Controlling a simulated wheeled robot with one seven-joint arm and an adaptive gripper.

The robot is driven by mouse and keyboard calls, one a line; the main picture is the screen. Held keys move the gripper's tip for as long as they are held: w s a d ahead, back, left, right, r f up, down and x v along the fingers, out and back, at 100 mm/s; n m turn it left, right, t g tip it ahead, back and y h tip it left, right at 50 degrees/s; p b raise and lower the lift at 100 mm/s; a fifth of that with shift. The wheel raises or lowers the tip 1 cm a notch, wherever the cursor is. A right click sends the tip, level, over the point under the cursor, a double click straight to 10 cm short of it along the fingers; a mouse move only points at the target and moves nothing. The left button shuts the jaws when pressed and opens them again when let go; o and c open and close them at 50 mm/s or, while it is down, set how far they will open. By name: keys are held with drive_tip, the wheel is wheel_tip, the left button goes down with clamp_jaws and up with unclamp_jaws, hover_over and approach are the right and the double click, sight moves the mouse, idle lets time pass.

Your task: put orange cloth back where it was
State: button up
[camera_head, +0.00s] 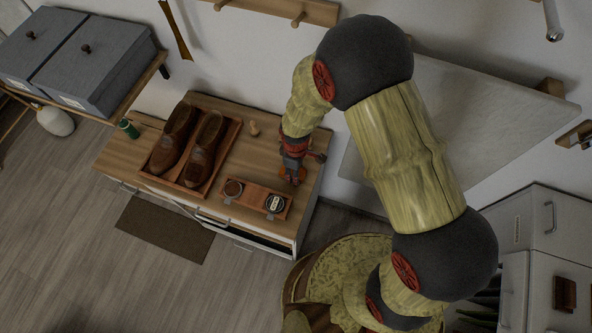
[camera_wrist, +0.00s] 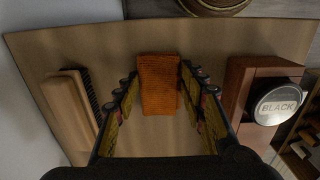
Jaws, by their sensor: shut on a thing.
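The orange cloth (camera_wrist: 158,88) is a small folded, textured block between the two fingers of my gripper (camera_wrist: 159,78) in the wrist view. The fingers are shut on its sides. In the head view my gripper (camera_head: 291,174) points down over the right end of the wooden cabinet top (camera_head: 222,108), and it mostly hides the cloth. The cloth is over or on the bare wood; I cannot tell whether it touches the surface.
A brush (camera_wrist: 72,103) lies left of the cloth in the wrist view. A wooden holder (camera_wrist: 239,80) with a tin marked BLACK (camera_wrist: 279,106) stands to the right. Brown shoes (camera_head: 205,146) sit in a tray (camera_head: 222,164) on the cabinet. A sloped white panel (camera_head: 480,115) stands behind my arm.

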drive_tip(key=shift+f, duration=0.2)
drive_tip(key=o, duration=1)
drive_tip(key=shift+o, duration=0.2)
drive_tip(key=shift+r, duration=0.1)
